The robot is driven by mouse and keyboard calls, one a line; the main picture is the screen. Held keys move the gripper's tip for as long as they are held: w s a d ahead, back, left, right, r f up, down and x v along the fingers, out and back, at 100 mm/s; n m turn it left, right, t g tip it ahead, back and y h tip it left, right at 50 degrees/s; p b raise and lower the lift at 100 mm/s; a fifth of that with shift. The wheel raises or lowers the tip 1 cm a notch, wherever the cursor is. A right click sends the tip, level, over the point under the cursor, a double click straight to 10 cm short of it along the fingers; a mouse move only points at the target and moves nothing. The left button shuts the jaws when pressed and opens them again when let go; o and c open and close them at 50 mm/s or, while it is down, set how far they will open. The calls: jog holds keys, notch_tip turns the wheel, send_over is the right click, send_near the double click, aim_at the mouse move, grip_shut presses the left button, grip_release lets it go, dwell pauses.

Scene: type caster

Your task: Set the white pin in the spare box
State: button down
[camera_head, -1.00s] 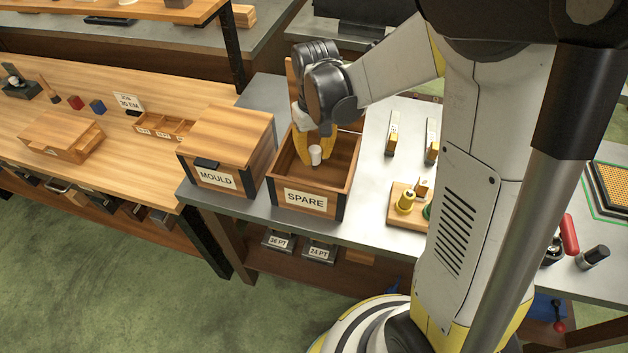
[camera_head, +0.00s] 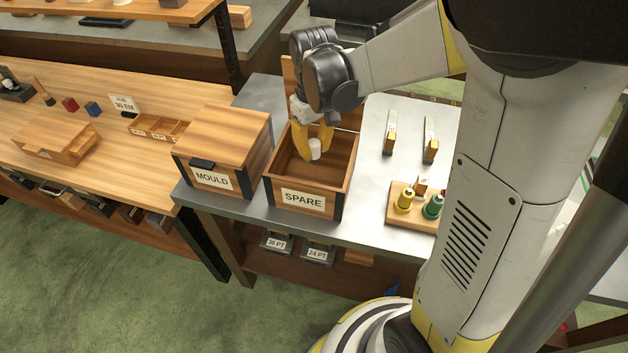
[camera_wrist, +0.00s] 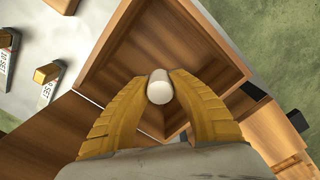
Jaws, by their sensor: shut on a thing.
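The white pin (camera_head: 314,149) is held between the yellow fingers of my gripper (camera_head: 316,146). In the wrist view the pin (camera_wrist: 159,88) sits between the two fingertips (camera_wrist: 160,90), with its rounded end showing. The spare box (camera_head: 303,199) is an open wooden box with a "SPARE" label and its lid raised at the back. My gripper points down over its opening, and the pin is over the inside of the box. In the wrist view the box's wall (camera_wrist: 215,35) and bare floor show around the pin. How far the pin is above the floor is hard to tell.
A closed wooden box labelled "MOULD" (camera_head: 211,179) stands just left of the spare box.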

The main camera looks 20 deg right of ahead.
aim_at(314, 163)
notch_tip(314, 163, down, 8)
jog(key=b, duration=0.2)
jog(key=shift+r+b, duration=0.1)
jog(key=shift+b, duration=0.2)
jog(key=shift+f, duration=0.2)
jog(key=c, duration=1.2)
grip_release()
jog(key=shift+r, duration=0.15)
